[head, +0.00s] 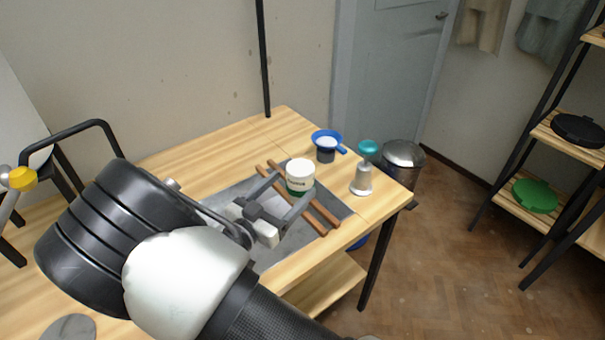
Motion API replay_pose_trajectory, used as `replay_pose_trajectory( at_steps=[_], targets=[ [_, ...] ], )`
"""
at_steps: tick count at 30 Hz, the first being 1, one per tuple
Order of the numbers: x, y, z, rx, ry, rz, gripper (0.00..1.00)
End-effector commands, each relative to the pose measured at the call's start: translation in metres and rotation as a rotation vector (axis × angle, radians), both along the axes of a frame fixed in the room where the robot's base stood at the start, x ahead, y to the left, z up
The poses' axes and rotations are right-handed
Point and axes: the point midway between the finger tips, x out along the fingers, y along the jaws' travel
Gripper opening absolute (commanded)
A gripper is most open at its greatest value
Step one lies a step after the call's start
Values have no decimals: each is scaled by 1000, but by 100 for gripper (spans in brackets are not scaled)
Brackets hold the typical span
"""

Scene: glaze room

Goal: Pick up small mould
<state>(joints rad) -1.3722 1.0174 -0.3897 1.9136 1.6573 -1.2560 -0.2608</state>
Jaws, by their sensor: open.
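My gripper (293,188) is open above the worktable, its two fingers pointing away toward a white tub with a green lower band (300,172). The tub stands upright between or just beyond the fingertips; I cannot tell whether they touch it. One finger hides part of the tub's lower edge. I cannot tell for sure which object is the small mould; the tub is the thing nearest the fingertips. My arm covers much of the table's near left.
Two wooden rods (326,213) lie on a grey mat (335,207) beside the tub. A blue sieve (325,137) sits over a dark cup (325,156). A metal bin (404,155) stands behind.

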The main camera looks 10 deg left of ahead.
Motion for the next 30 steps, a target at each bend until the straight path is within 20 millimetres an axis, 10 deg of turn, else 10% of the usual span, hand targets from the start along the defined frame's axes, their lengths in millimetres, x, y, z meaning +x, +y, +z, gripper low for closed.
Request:
replay_pose_trajectory(
  at_steps=[19,30],
  targets=[
    [50,-19,1,1,3,2,73],
    [50,-19,2,1,1,1,20]
  ],
)
